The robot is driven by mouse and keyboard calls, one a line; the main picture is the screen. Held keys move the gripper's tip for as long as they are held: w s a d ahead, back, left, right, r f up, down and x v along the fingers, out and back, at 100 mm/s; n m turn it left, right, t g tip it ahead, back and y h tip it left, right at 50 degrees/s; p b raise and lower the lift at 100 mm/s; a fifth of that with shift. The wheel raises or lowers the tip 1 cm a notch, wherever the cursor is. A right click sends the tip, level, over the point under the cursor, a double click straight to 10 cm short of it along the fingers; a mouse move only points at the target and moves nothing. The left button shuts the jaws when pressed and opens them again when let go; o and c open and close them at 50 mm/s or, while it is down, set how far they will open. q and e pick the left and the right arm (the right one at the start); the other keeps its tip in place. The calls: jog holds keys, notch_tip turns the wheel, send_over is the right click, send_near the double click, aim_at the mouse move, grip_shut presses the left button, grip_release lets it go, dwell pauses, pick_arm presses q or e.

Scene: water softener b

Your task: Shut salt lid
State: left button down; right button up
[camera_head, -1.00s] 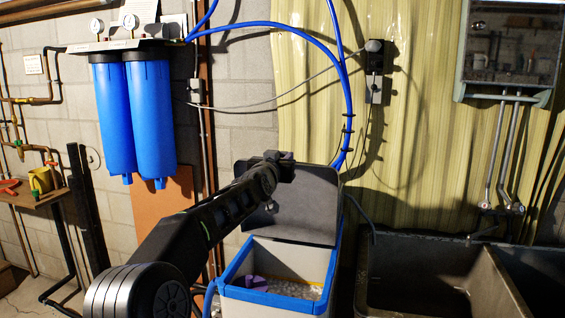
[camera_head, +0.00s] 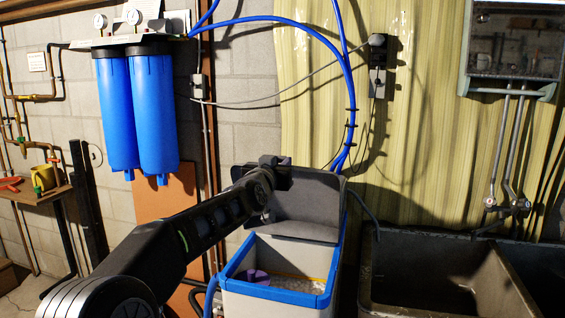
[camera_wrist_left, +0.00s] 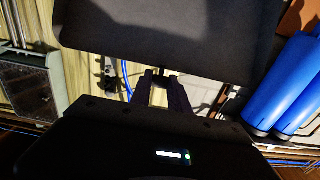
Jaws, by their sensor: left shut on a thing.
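The salt lid (camera_head: 307,205) is a dark grey panel standing up, well open, at the back of the salt tank (camera_head: 278,293), a pale box with a blue rim. Pale salt shows inside the tank. My left arm reaches in from the lower left, and its gripper (camera_head: 284,167) is shut on the lid's upper edge. In the left wrist view, the lid (camera_wrist_left: 150,35) fills the top, and the two dark fingers of the gripper (camera_wrist_left: 160,88) meet its edge. The fingertips are hard to make out in the shadow. My right gripper is not in view.
A purple object (camera_head: 257,276) lies in the tank at the left. Blue filter housings (camera_head: 137,115) hang on the wall at the left. A blue hose (camera_head: 351,110) curves down behind the lid. A dark sink (camera_head: 440,275) stands close on the right.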

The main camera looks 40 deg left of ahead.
pick_arm(q)
jog(key=shift+s+d+f+b, duration=0.25)
jog(key=shift+s+f, duration=0.15)
jog(key=shift+s, duration=0.2)
jog(key=shift+s+d+f+b, duration=0.1)
jog(key=shift+s+d+f, duration=0.1)
jog(key=shift+s+f, duration=0.3)
jog(key=shift+s+r, duration=0.1)
jog(key=shift+r, duration=0.1)
jog(key=s+d+f+b, duration=0.2)
jog(key=s+f+b, duration=0.3)
jog(key=s+f, duration=0.1)
dwell(0.3)
